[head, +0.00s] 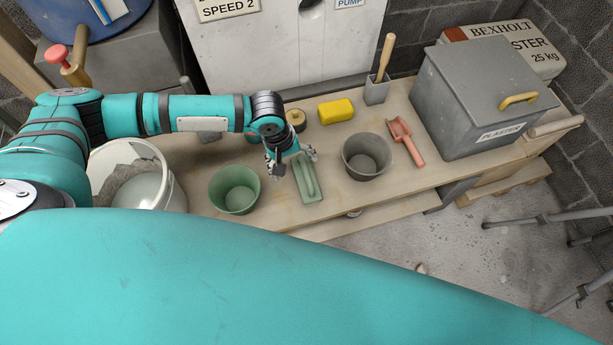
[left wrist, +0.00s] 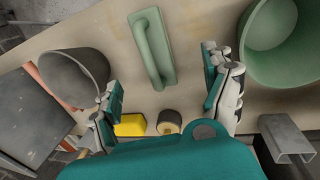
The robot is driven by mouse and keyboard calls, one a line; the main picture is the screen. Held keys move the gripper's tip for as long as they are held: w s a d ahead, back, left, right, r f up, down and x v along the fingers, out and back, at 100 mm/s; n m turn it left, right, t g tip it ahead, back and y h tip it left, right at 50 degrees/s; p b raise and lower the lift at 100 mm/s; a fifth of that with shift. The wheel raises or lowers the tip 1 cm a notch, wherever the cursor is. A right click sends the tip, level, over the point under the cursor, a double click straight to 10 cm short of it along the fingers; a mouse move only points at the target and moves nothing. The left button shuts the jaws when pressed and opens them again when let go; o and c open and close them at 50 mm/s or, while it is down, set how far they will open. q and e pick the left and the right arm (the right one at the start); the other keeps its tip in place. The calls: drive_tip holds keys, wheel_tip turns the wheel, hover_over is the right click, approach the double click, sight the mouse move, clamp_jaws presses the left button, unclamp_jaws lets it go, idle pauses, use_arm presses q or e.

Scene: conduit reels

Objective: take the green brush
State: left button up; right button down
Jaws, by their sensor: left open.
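The green brush (head: 308,182) lies on the wooden bench, a flat green slab with a raised bar handle; no bristles show. It also shows in the left wrist view (left wrist: 152,48), at the top middle, handle facing the camera. My left gripper (head: 294,160) is open above the far end of the brush. In the left wrist view the two fingers of my left gripper (left wrist: 162,72) stand apart, with the brush beyond and between them. Nothing is held. My right gripper is not in view.
A green bucket (head: 234,190) stands left of the brush and a grey bucket (head: 366,157) right. Behind are a yellow sponge (head: 336,111) and a tape roll (head: 297,120). A red scoop (head: 405,142) and a grey plaster bin (head: 470,95) stand further right.

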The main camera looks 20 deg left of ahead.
use_arm(q)
hover_over(303, 179)
drive_tip(key=f, duration=0.4)
drive_tip(key=a+f, duration=0.1)
drive_tip(key=f, duration=0.1)
drive_tip(key=shift+s+f, duration=0.25)
drive_tip(key=shift+s, duration=0.15)
drive_tip(key=shift+w+d+f, duration=0.1)
drive_tip(key=shift+d+f, duration=0.05)
drive_tip(key=shift+f, duration=0.3)
drive_tip(key=f, duration=0.2)
drive_tip(key=w+d+f, duration=0.1)
drive_tip(key=f, duration=0.1)
drive_tip(key=shift+b, duration=0.35)
drive_tip(key=shift+w+f, duration=0.1)
drive_tip(key=shift+f, duration=0.3)
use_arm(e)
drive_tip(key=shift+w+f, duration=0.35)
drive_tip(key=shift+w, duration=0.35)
use_arm(q)
drive_tip(key=shift+c, duration=1.3)
drive_tip(key=c, duration=1.1)
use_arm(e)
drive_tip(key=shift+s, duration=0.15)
